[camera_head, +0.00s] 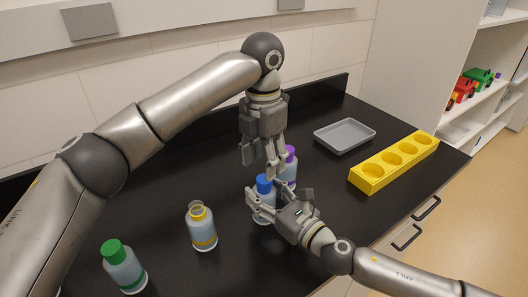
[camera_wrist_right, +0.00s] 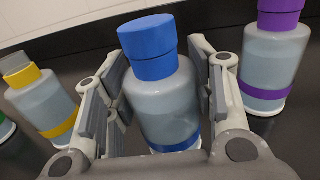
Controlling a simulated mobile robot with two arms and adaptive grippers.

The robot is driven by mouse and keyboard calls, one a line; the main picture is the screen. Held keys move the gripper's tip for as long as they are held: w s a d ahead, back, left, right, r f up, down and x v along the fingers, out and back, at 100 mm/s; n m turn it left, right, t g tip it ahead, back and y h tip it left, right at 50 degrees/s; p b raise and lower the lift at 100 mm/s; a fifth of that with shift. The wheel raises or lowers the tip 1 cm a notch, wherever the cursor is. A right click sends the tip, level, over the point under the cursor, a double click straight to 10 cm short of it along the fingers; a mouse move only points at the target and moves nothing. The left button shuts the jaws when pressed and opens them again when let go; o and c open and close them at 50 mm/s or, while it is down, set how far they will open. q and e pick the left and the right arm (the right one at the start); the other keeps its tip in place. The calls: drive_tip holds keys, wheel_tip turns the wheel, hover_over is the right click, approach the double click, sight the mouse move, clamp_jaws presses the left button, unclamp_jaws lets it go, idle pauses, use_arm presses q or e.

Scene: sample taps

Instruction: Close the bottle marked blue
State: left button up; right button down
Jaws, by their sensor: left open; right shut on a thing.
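The blue-marked bottle (camera_head: 263,213) stands upright on the black counter. Its blue cap (camera_head: 264,184) sits on its neck; in the right wrist view the blue cap (camera_wrist_right: 149,46) has a wider upper part over a blue collar, and I cannot tell how tight it is. My right gripper (camera_head: 266,199) is shut on the bottle's body, with fingers on both sides of the bottle (camera_wrist_right: 165,105) in the right wrist view. My left gripper (camera_head: 267,169) points down, open and empty, just above and close to the blue cap.
A purple-capped bottle (camera_head: 290,165) stands close behind the blue one. A yellow-marked bottle (camera_head: 202,231) and a green-capped bottle (camera_head: 125,268) stand to the left. A grey tray (camera_head: 345,136) and a yellow rack with holes (camera_head: 370,180) lie to the right.

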use_arm(q)
drive_tip(key=n, duration=0.5)
drive_tip(key=shift+r, duration=0.25)
drive_tip(key=n, duration=0.5)
drive_tip(key=shift+r, duration=0.2)
drive_tip(key=n, duration=0.3)
drive_tip(key=shift+r+n, duration=0.1)
drive_tip(key=shift+n, duration=0.2)
drive_tip(key=n, duration=0.5)
drive_tip(key=shift+d+r, duration=0.1)
drive_tip(key=shift+r, duration=0.15)
drive_tip(key=n, duration=0.5)
drive_tip(key=shift+w+r+n, duration=0.1)
drive_tip(key=shift+r+n, duration=0.1)
drive_tip(key=shift+n, duration=0.1)
drive_tip(key=n, duration=0.3)
drive_tip(key=shift+r+n, duration=0.15)
drive_tip(key=shift+n, duration=0.15)
drive_tip(key=n, duration=0.5)
drive_tip(key=shift+r, duration=0.2)
drive_tip(key=n, duration=0.5)
drive_tip(key=shift+r, duration=0.2)
